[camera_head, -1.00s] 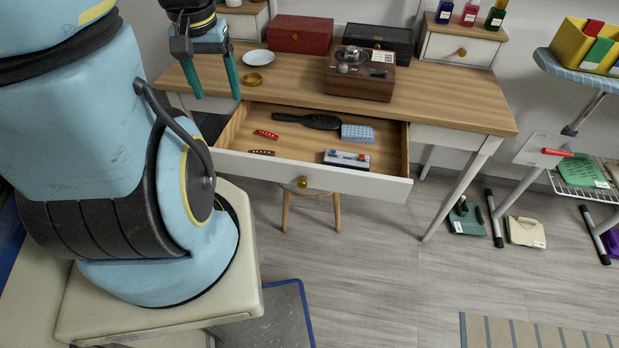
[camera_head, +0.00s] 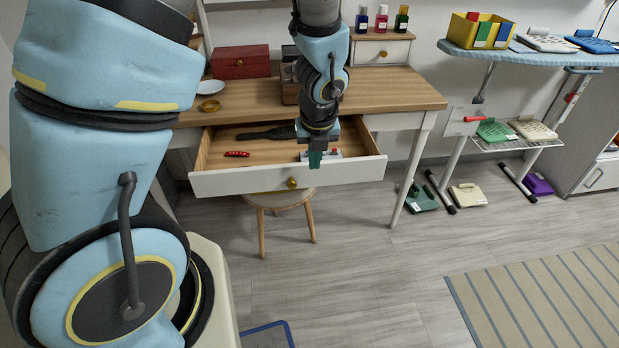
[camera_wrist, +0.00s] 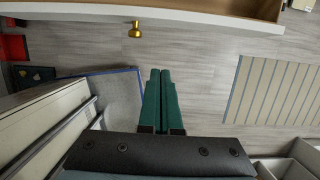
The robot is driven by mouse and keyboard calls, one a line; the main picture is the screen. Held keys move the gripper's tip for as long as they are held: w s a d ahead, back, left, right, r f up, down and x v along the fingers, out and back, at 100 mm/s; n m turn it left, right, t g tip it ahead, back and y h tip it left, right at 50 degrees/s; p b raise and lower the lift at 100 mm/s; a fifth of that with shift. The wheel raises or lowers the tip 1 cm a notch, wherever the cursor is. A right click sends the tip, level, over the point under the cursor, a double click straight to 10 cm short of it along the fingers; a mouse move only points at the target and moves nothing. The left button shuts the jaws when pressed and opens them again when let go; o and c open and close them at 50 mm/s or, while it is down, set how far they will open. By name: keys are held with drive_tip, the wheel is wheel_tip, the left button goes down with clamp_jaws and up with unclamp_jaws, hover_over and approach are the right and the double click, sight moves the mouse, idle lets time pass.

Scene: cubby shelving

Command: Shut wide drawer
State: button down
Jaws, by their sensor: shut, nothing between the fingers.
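The wide drawer (camera_head: 340,176) of the wooden-topped desk is pulled out, with a white front and a round brass knob (camera_head: 292,183). A red item (camera_head: 237,154) and a dark brush (camera_head: 266,133) lie inside, with a small box partly hidden behind my gripper. My gripper (camera_head: 316,158) is shut and empty, fingers pointing down, and appears over the drawer front, right of the knob. In the wrist view, the green fingertips (camera_wrist: 160,74) are together, apart from the drawer front (camera_wrist: 190,14) and its knob (camera_wrist: 135,30) at the top.
A stool (camera_head: 279,204) stands under the drawer. The desk top (camera_head: 400,92) carries a red box (camera_head: 240,62) and a plate. To the right are an ironing board (camera_head: 540,56) and items on the floor.

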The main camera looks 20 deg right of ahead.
sight(310, 172)
drive_tip(key=w+f, duration=0.1)
drive_tip(key=f, duration=0.2)
drive_tip(key=w+f+p, duration=0.1)
drive_tip(key=w+f, duration=0.1)
drive_tip(key=f, duration=0.1)
drive_tip(key=w+d+f+p, duration=0.1)
drive_tip(key=w+f, duration=0.1)
drive_tip(key=f, duration=0.1)
drive_tip(key=shift+w, duration=0.2)
drive_tip(key=shift+w+f, duration=0.15)
drive_tip(key=shift+w, duration=0.3)
